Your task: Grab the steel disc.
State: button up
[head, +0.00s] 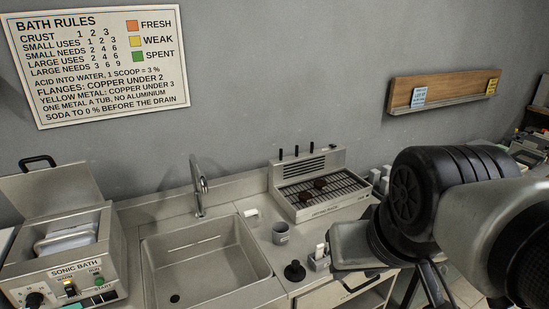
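I cannot make out a steel disc for certain. Two small dark brown round pieces, one (320,183) behind the other (306,196), lie on the slotted top of a grey heater-like unit (328,211) against the wall. They look brown rather than steel. My arm (465,205) reaches in from the right edge and covers part of the counter and the floor behind it. No gripper fingertips can be made out, so I cannot see whether it holds anything.
A sink (205,262) with a tap (198,185) is at centre left. The sonic bath (65,262) stands left, lid raised. A grey cup (280,233), a black knobbed piece (295,270) and a small box (319,260) crowd the counter right of the sink. A wall shelf (440,92) hangs behind.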

aim_at(304, 197)
jog(key=i+l+u, duration=0.3)
jog(key=l, duration=0.35)
jog(key=i+l+u, duration=0.2)
jog(key=l, duration=0.15)
jog(key=i+l+u, duration=0.15)
jog(key=l, duration=0.25)
jog(key=i+l+u, duration=0.15)
jog(key=l, duration=0.2)
